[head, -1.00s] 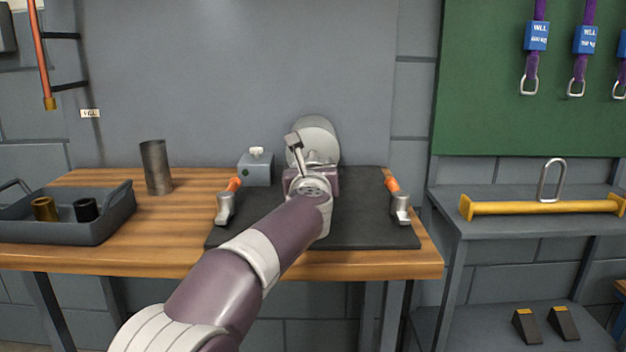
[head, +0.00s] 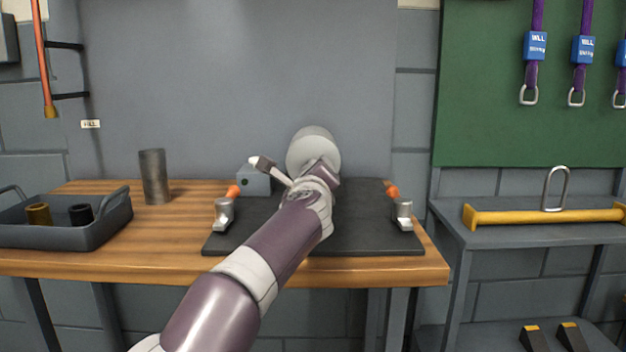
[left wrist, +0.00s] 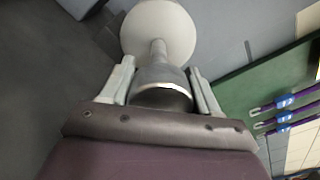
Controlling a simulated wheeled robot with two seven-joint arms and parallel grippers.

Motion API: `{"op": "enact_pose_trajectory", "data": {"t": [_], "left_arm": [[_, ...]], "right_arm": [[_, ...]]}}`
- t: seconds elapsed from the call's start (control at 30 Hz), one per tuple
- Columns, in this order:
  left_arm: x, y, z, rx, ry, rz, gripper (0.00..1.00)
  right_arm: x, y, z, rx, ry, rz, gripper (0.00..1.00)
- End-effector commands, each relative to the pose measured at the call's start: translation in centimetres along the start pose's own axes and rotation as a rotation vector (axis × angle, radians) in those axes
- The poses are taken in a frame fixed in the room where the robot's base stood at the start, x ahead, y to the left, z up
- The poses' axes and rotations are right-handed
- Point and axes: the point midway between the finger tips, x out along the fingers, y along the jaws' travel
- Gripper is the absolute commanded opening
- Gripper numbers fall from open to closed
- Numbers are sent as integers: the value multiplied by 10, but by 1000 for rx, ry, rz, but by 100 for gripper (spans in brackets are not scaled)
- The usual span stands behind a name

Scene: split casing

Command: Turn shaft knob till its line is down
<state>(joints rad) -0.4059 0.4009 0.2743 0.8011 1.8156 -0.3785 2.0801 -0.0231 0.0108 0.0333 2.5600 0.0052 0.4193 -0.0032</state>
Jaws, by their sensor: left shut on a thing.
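The casing's round light-grey disc (head: 313,148) stands at the back of the dark mat, beyond my left arm. In the left wrist view the disc (left wrist: 158,30) has a short shaft coming towards me, ending in a wide grey metallic knob (left wrist: 163,82). My left gripper (left wrist: 162,84) has one finger on each side of the knob and is shut on it. In the head view my left gripper (head: 323,172) is mostly hidden behind its own wrist, and the knob is hidden. I cannot see a line on the knob. My right gripper is not in view.
Two metal clamps with orange tips, left (head: 224,212) and right (head: 402,212), stand on the dark mat (head: 375,235). A grey box (head: 255,182) is left of the disc. A metal cup (head: 153,177) and a tray (head: 95,232) are further left on the bench.

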Motion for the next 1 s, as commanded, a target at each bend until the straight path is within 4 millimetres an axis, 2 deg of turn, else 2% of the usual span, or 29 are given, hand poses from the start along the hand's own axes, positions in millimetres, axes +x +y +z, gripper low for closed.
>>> {"op": "enact_pose_trajectory", "data": {"t": [0.47,0.5,0.57,0.87,1.0], "left_arm": [[-1,-2,5,-16,-8,-5,30],[-1,-2,5,-16,-8,-5,64],[-1,-2,5,-16,-8,-5,83],[-1,-1,2,-14,-3,-2,84],[-14,0,0,-14,-2,-4,84]], "right_arm": [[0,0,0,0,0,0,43],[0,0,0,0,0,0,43],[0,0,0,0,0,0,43],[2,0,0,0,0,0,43],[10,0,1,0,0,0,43]]}}
